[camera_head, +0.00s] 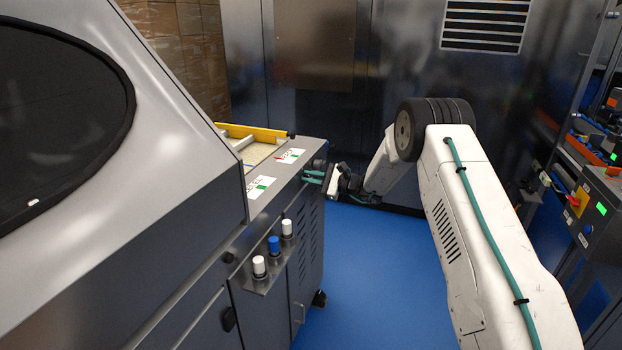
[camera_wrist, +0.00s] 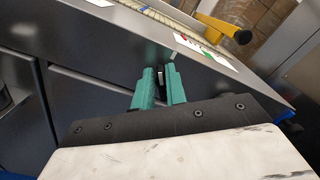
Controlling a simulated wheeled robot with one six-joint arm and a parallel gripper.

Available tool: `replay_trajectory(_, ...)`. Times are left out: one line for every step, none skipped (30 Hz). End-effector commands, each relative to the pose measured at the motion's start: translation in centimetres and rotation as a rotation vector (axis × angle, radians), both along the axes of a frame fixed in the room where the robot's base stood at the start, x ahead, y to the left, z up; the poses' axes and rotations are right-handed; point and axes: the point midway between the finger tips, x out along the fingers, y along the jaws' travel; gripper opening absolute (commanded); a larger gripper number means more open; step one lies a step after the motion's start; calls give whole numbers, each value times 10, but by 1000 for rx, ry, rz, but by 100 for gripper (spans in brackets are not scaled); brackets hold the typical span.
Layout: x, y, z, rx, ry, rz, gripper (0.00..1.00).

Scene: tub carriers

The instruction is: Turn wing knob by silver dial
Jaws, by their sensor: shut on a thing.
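My gripper (camera_head: 314,177) reaches from the right to the end of the dark grey machine cabinet (camera_head: 312,215), just below its top edge. In the wrist view the two teal fingers of my gripper (camera_wrist: 160,82) are close together against the cabinet's dark face. They are shut on a small dark piece, the wing knob (camera_wrist: 160,76). Most of the knob is hidden between the fingers, so its angle cannot be told. I cannot make out a silver dial in either view.
White and blue capped posts (camera_head: 274,245) stand on a bracket on the cabinet's near side. A yellow rail (camera_head: 255,132) borders the conveyor on top. The blue floor (camera_head: 370,270) is clear. A control box (camera_head: 600,215) with a green light is at right.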

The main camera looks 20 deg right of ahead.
Motion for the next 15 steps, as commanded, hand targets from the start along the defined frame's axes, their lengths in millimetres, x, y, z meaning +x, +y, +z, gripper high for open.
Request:
replay_trajectory(0,-1,-2,-3,1,-2,0)
replay_trajectory(0,-1,-2,-5,-1,-2,0)
replay_trajectory(0,-1,-3,-7,-3,-3,0)
replay_trajectory(0,-1,-3,-9,-5,-3,0)
replay_trajectory(0,-1,-3,-10,-7,-3,0)
replay_trajectory(0,-1,-3,-11,-8,-3,0)
replay_trajectory(0,-1,-3,-12,-10,-3,0)
replay_trajectory(0,-1,-3,-13,-11,-3,0)
replay_trajectory(-1,-1,-3,-14,-13,-3,0)
replay_trajectory(-1,-1,-3,-16,-15,-3,0)
replay_trajectory(-1,-1,-3,-17,-16,-3,0)
replay_trajectory(-1,-1,-3,-18,-19,-3,0)
replay_trajectory(-1,-1,-3,-19,-20,-3,0)
replay_trajectory(-1,-1,-3,-20,-21,-3,0)
replay_trajectory(-1,-1,-3,-22,-24,-3,0)
